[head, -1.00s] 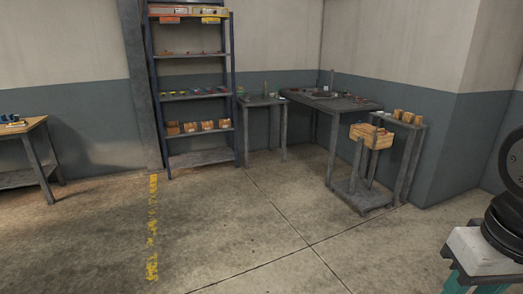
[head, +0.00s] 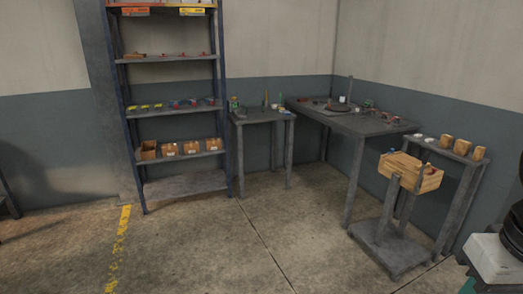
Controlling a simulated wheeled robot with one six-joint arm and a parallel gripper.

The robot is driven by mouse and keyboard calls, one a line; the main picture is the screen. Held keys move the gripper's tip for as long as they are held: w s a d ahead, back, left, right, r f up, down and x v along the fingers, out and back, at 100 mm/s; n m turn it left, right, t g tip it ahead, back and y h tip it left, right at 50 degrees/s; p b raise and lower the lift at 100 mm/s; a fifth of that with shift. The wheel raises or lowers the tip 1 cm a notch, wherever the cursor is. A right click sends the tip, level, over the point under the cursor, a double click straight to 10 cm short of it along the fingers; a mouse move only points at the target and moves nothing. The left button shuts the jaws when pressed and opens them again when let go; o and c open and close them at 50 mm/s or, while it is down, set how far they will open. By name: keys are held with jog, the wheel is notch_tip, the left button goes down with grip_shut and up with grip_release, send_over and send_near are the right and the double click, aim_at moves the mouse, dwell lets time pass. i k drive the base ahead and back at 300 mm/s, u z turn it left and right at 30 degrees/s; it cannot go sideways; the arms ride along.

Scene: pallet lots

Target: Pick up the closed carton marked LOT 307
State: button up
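Several small brown cartons stand in a row on a low shelf of the blue-framed rack, left of centre. The leftmost carton (head: 147,150) looks open at the top. The others, such as this one (head: 170,149), this one (head: 191,147) and the rightmost (head: 212,145), look closed and carry pale labels. The lettering is too small to read, so I cannot tell which is LOT 307. More small brown blocks or cartons (head: 462,147) stand on a narrow table at the right. My gripper is not in view; only part of my arm shows at the right edge.
The rack (head: 131,165) has small parts on its upper shelves. A small table (head: 262,117) and a larger bench (head: 350,122) fill the corner. The floor before the rack is clear, with a worn yellow line (head: 118,245).

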aim_at(191, 147)
jog(key=u, duration=0.1)
jog(key=i, duration=2.05)
jog(key=u, duration=0.55)
jog(key=i, duration=1.95)
jog(key=u, duration=0.55)
jog(key=i, duration=0.7)
jog(key=u, duration=0.15)
